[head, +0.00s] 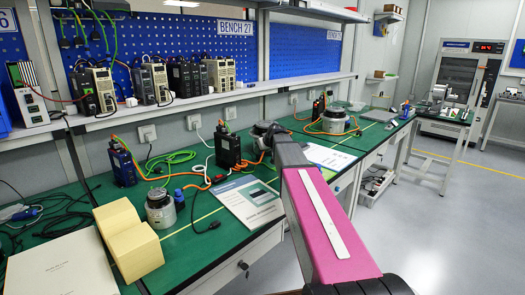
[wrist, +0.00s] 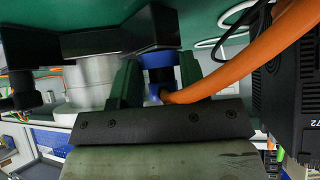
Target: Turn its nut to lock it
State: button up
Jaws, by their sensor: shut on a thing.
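A blue-and-black cable connector (wrist: 160,60) with an orange cable (wrist: 235,60) stands in the middle of the wrist view. It has a blue ring, which looks like its nut, and more blue where the cable leaves it. My gripper (wrist: 158,74) has one green finger on each side of the connector and is shut on it. How far the nut is turned cannot be told. A silver cylindrical actuator (wrist: 90,78) is left of the fingers. In the head view my pink arm reaches over the bench and hides the gripper and the connector.
A black drive box (wrist: 294,90) stands close on the right in the wrist view. In the head view another drive (head: 122,164), an actuator (head: 161,208), a booklet (head: 248,202) and a yellow pad (head: 127,240) lie on the green bench. Loose cables cross it.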

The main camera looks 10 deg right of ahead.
jog(key=shift+s+a+m+t+h, duration=0.1)
jog(key=shift+a+m+t+h, duration=0.1)
jog(key=shift+m+h, duration=0.85)
jog(key=shift+a+m+t+h, duration=0.2)
jog(key=shift+m+h, duration=0.55)
jog(key=shift+m, duration=0.5)
jog(key=o, duration=0.7)
jog(key=shift+c, duration=0.2)
jog(key=shift+s+r, duration=0.1)
jog(key=v, duration=1)
jog(key=shift+s+r, duration=0.2)
